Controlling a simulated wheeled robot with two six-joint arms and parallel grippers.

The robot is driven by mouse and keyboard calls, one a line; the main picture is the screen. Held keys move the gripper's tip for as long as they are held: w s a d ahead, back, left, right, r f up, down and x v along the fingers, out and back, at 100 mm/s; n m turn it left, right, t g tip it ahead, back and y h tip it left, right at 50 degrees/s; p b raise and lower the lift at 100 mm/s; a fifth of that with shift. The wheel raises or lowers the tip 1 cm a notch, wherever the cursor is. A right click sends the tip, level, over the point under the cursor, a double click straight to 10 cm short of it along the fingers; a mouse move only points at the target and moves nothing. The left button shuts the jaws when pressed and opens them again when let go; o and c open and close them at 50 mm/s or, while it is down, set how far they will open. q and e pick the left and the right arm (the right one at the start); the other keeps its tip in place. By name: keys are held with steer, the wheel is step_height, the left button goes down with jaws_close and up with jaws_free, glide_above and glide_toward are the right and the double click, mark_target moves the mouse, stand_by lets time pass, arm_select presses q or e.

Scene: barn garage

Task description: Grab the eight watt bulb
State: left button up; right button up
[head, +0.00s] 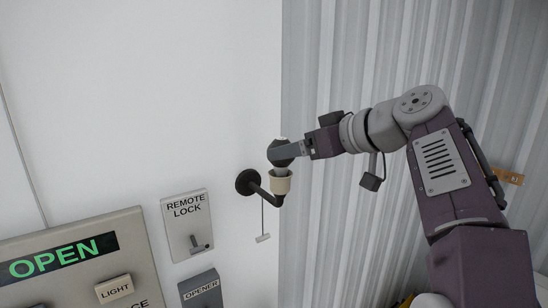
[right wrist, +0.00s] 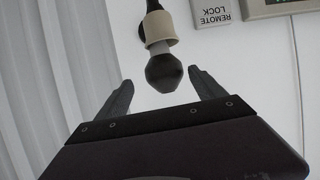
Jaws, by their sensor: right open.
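The bulb (right wrist: 164,72) is a dark grey, faceted shape with a pale neck, seated in a cream socket (right wrist: 159,29). In the head view the cream socket (head: 281,184) points upward on a black wall arm (head: 263,192). In the right wrist view my right gripper (right wrist: 158,80) is open, with one finger on each side of the bulb and gaps showing between. No wattage marking is readable. My left gripper is not in view.
A pull cord with a small handle (head: 263,238) hangs below the lamp arm. A remote lock plate (head: 186,223), an opener box (head: 201,291) and a panel reading OPEN (head: 75,262) are on the white wall at lower left. Pale corrugated sheeting (head: 350,75) is behind my right arm.

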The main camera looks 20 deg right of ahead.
steer(key=p+x, duration=0.2)
steer(key=x, duration=0.1)
steer(key=p+x, duration=0.2)
steer(key=x, duration=0.1)
steer(key=shift+a+f, duration=0.25)
steer(key=shift+a, duration=0.25)
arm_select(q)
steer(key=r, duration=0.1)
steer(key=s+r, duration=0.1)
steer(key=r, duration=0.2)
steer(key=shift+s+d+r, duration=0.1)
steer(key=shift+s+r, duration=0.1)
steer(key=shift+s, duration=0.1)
arm_select(e)
steer(key=shift+w, duration=0.1)
steer(key=c, duration=1.1)
